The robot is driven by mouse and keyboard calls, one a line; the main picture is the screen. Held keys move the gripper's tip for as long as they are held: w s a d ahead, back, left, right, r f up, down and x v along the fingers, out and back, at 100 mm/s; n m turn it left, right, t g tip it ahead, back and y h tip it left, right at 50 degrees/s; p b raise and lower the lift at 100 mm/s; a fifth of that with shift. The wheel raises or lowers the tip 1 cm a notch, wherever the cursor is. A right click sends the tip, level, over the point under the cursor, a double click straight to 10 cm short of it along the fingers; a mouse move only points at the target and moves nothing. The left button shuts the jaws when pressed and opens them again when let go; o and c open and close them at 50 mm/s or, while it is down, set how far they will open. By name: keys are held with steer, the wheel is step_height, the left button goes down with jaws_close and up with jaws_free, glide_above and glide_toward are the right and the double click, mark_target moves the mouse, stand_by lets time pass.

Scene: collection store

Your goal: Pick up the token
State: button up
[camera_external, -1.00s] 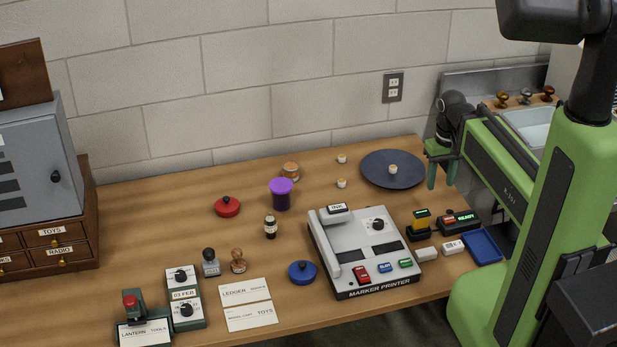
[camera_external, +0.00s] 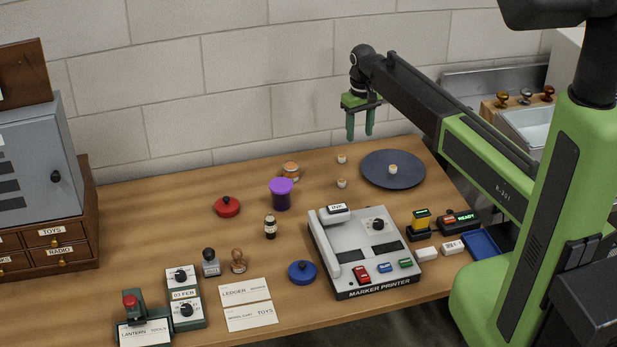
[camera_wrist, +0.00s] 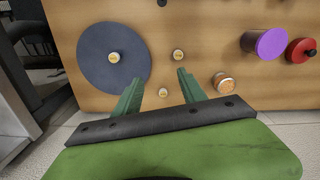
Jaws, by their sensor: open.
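Several small items could be the token; which one is meant cannot be told. Small pale round pieces with tan tops stand on the table: one near the wall (camera_external: 342,159), one nearer the front (camera_external: 341,183), and one on a dark round disc (camera_external: 375,177). The wrist view shows the wall-side piece (camera_wrist: 163,92), the front piece (camera_wrist: 178,55) and the disc piece (camera_wrist: 114,57). My gripper (camera_external: 360,130) is open and empty, pointing down, above the back of the table. In the wrist view my gripper (camera_wrist: 160,82) has the wall-side piece between its fingers in the picture, well below them.
A purple-lidded jar (camera_external: 281,194), an orange-topped jar (camera_external: 291,171) and a red knobbed lid (camera_external: 227,207) stand left of the pieces. The marker printer (camera_external: 350,278) stands in front. The block wall (camera_external: 270,100) rises behind. Bare wood surrounds the two loose pieces.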

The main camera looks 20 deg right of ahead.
glide_above(343, 181)
steer(key=shift+n, duration=0.3)
step_height(343, 181, down, 17)
steer(key=b, duration=1.7)
steer(key=shift+r, duration=0.2)
steer(key=shift+c, duration=0.4)
jaws_close()
